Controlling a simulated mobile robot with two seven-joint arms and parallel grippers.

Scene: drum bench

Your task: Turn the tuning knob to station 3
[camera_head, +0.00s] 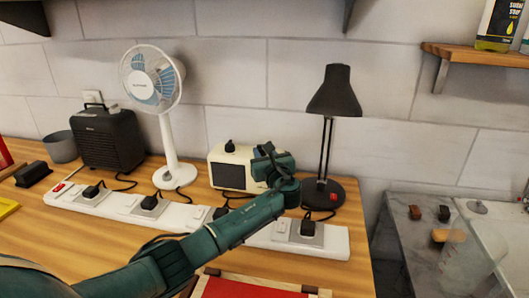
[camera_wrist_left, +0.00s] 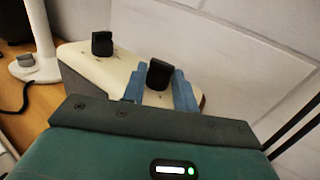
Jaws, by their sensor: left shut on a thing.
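The radio (camera_head: 232,174) is a cream box with a dark front panel, standing on the wooden bench behind the power strip. One black knob (camera_head: 230,146) stands on its top at the left; this knob also shows free in the left wrist view (camera_wrist_left: 102,43). My left gripper (camera_head: 266,152) reaches over the radio's right end. In the left wrist view its blue fingers (camera_wrist_left: 159,88) are shut on a second black knob (camera_wrist_left: 159,72) on the radio's top. The head view hides this knob behind the gripper. I cannot read any station mark. My right gripper is out of view.
A long white power strip (camera_head: 120,206) with black plugs runs under my left arm. A white fan (camera_head: 170,145) stands left of the radio, a black lamp (camera_head: 334,95) close to its right. A dark heater-like box (camera_head: 106,138) is further left.

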